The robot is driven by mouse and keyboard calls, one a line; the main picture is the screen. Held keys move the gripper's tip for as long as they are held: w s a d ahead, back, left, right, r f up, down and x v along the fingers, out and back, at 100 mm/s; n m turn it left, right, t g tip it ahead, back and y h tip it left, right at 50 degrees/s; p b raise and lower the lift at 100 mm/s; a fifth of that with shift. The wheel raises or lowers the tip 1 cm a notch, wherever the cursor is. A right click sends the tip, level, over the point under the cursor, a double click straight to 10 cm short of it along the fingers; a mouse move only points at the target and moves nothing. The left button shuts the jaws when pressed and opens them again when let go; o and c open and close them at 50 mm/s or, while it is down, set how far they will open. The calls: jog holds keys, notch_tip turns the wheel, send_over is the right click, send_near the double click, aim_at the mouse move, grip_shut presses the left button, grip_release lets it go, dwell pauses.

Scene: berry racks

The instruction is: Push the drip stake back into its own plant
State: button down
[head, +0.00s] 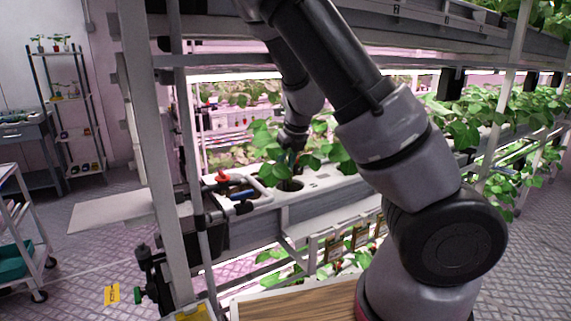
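My gripper (290,160) points down among the leaves of a green plant (268,143) near the left end of the white growing channel (322,182). Leaves partly cover the fingers, and I cannot tell whether they are open or shut. Just below the gripper is a round dark planting hole (290,185) in the channel top. I cannot make out the drip stake; it is either hidden by the leaves and gripper or too small to see.
A red valve (221,176) and pipes are at the channel's left end. A white rack post (160,150) stands left of it. More plants (465,120) line the channel to the right. A white cart (20,230) stands far left; the floor between is mostly clear.

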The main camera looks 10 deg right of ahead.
jog(key=shift+f, duration=0.15)
dwell(0.3)
jog(key=shift+f, duration=1.65)
jog(key=shift+c, duration=0.7)
grip_release()
jog(key=shift+r, duration=0.2)
jog(key=shift+r, duration=2.85)
